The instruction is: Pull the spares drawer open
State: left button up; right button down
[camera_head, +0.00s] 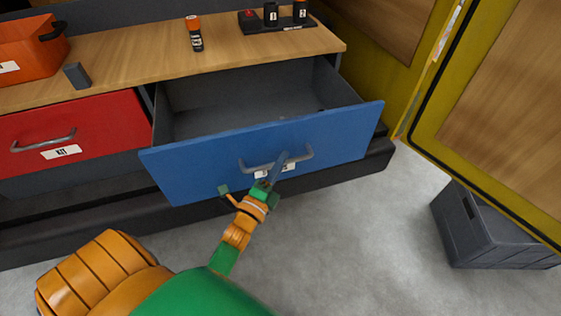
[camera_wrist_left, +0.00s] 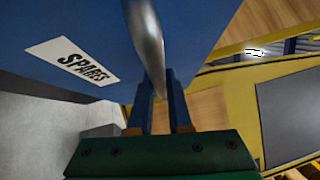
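The blue spares drawer (camera_head: 320,147) stands well open under the wooden bench top, and its grey inside shows. Its metal bar handle (camera_head: 297,156) is on the front panel. The SPARES label (camera_wrist_left: 75,62) shows on the drawer front there. My right gripper is not in view.
A red drawer (camera_head: 85,122) is shut to the left. On the bench top (camera_head: 140,50) are an orange bin (camera_head: 28,50), a grey block (camera_head: 77,76), a small canister (camera_head: 194,35) and a dark tray (camera_head: 280,25). A grey crate (camera_head: 490,232) stands on the floor at right. Floor before the drawer is clear.

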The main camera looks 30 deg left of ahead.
pick_arm(q)
jog(key=o, duration=0.4)
jog(key=shift+o, duration=0.2)
jog(key=s+f, duration=0.1)
jog(key=s, duration=0.6)
jog(key=shift+d+b, duration=0.3)
jog(key=shift+b, duration=0.1)
jog(key=shift+f, duration=0.1)
